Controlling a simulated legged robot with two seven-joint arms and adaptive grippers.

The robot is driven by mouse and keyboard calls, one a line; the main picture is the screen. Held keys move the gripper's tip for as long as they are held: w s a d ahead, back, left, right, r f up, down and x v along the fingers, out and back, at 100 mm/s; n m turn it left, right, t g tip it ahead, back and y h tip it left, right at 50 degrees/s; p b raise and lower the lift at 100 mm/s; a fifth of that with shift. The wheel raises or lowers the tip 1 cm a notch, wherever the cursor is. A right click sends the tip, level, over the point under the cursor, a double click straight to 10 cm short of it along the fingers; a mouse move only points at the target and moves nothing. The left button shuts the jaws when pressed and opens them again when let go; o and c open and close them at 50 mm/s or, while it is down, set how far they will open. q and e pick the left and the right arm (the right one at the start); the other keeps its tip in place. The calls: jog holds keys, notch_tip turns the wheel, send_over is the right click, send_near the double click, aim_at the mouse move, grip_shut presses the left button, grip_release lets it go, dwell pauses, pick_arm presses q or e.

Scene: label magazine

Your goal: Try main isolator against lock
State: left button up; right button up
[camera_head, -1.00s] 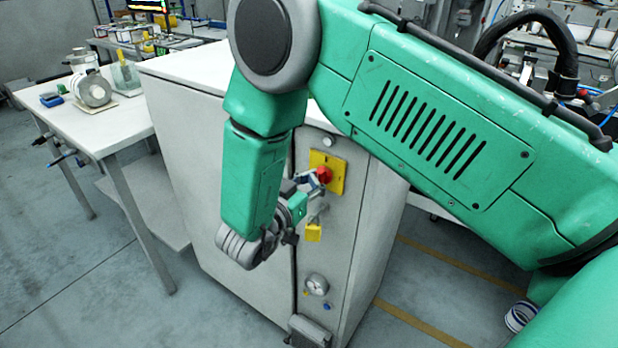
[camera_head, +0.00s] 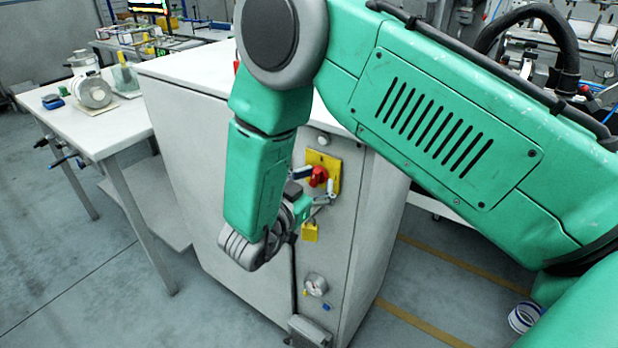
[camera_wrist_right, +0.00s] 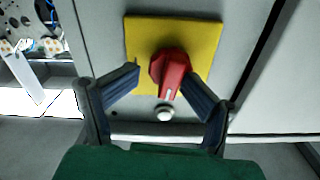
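The main isolator is a red rotary knob (camera_head: 318,177) on a yellow plate (camera_head: 328,160), on the front of a pale grey cabinet. In the right wrist view the knob (camera_wrist_right: 170,72) has a white mark on its handle. My right gripper (camera_wrist_right: 162,76) is open, with one finger on each side of the knob. The right-hand fingertip overlaps the knob's edge; I cannot tell whether it touches. In the head view my right gripper (camera_head: 328,190) is at the knob, partly behind my arm. A yellow padlock (camera_head: 310,232) hangs below the plate. My left gripper is out of view.
The grey cabinet (camera_head: 190,130) carries a round gauge (camera_head: 316,284) low on its front. A white bench (camera_head: 110,120) with small equipment stands to the left. A roll (camera_head: 524,317) lies on the floor at right. The floor at lower left is clear.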

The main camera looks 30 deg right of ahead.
jog(key=shift+w+d, duration=0.15)
jog(key=shift+d, duration=0.05)
jog(key=shift+w+f, duration=0.1)
jog(key=shift+w, duration=0.1)
jog(key=shift+a, duration=0.6)
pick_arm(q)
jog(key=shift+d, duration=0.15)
pick_arm(e)
jog(key=v, duration=1.1)
jog(key=shift+a, duration=0.2)
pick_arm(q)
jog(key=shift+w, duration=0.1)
pick_arm(e)
jog(key=shift+d+f, duration=0.1)
jog(key=shift+d, duration=0.05)
